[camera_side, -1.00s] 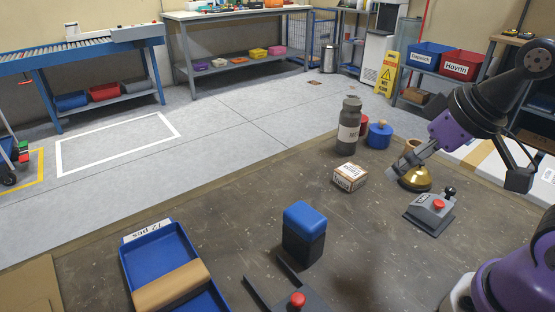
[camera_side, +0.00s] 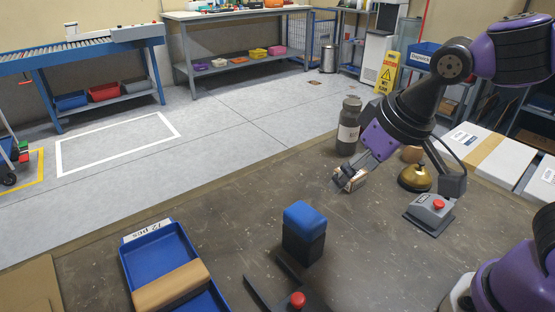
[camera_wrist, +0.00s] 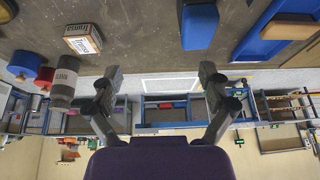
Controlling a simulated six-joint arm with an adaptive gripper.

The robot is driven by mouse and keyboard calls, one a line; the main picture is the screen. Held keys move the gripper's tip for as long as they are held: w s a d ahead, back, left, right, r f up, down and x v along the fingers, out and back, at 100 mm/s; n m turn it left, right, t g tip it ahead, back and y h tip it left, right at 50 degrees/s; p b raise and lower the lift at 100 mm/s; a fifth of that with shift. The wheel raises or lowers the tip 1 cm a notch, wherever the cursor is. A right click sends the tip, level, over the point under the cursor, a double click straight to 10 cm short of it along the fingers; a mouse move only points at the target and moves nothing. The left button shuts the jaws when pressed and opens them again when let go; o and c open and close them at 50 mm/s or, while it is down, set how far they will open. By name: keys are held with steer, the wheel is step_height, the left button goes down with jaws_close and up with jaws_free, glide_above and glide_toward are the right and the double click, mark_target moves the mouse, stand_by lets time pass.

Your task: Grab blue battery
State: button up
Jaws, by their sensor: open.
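The blue battery (camera_side: 304,232) is a dark block with a blue top, standing upright on the table in the middle of the side view. It also shows in the wrist view (camera_wrist: 199,24), upside down near the top edge. My gripper (camera_side: 343,181) is above the table, up and to the right of the battery in the side view, in front of the small box. In the wrist view my gripper (camera_wrist: 161,75) has its two fingers spread wide with nothing between them. The battery is apart from the fingers.
A small labelled box (camera_wrist: 83,39), a grey bottle (camera_side: 348,125), a brass bell (camera_side: 415,178) and a red-button box (camera_side: 430,211) stand to the right. A blue tray (camera_side: 128,262) lies at left. A dark bracket with a red knob (camera_side: 297,300) is just in front of the battery.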

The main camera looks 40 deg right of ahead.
glide_above(306, 214)
steer(key=s, duration=0.2)
step_height(306, 214, down, 3)
steer(key=shift+s+d+r+n, duration=0.1)
steer(key=shift+d+n, duration=0.05)
steer(key=shift+n, duration=0.15)
steer(key=x, duration=0.4)
steer(key=shift+s, duration=0.1)
steer(key=x, duration=0.6)
steer(key=shift+s, duration=0.4)
jaws_close()
